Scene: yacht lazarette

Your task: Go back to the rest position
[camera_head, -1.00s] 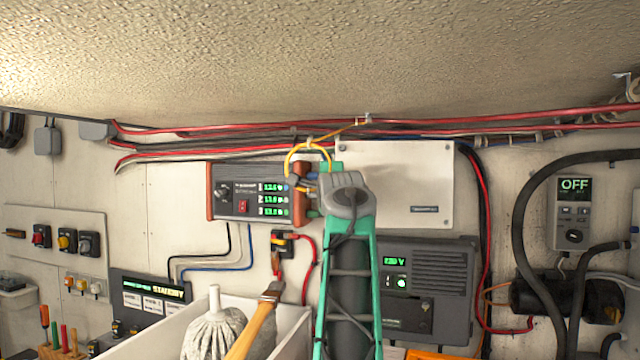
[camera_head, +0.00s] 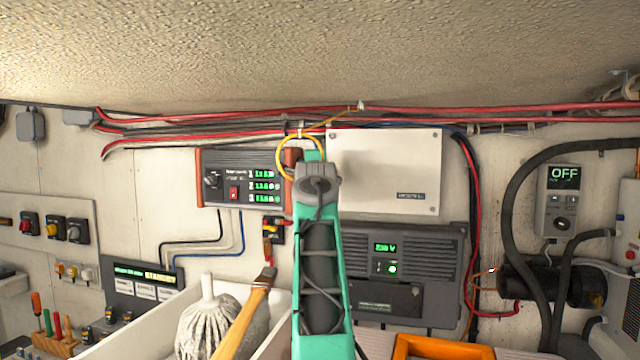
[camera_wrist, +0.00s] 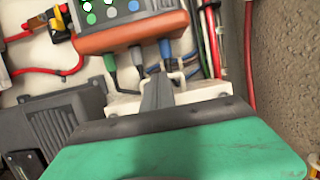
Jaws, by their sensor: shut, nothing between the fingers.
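My green arm reaches up the middle of the head view, its wrist between the battery charger (camera_head: 240,172) and the white box (camera_head: 385,170). My gripper is hidden behind the wrist there. In the wrist view my gripper (camera_wrist: 160,88) shows as dark fingers close together, shut and empty. Beyond them is the charger's orange end (camera_wrist: 130,33) with green, grey and blue plugs in it. I cannot tell whether the fingertips touch any cable.
A yellow cable loop (camera_head: 297,157) hangs behind my wrist. Red cables (camera_head: 220,138) run under the ceiling. A dark inverter (camera_head: 430,262) is right of my arm. A white bin (camera_head: 135,335) with a mop (camera_head: 208,325) and a wood-handled brush (camera_head: 243,318) stands lower left.

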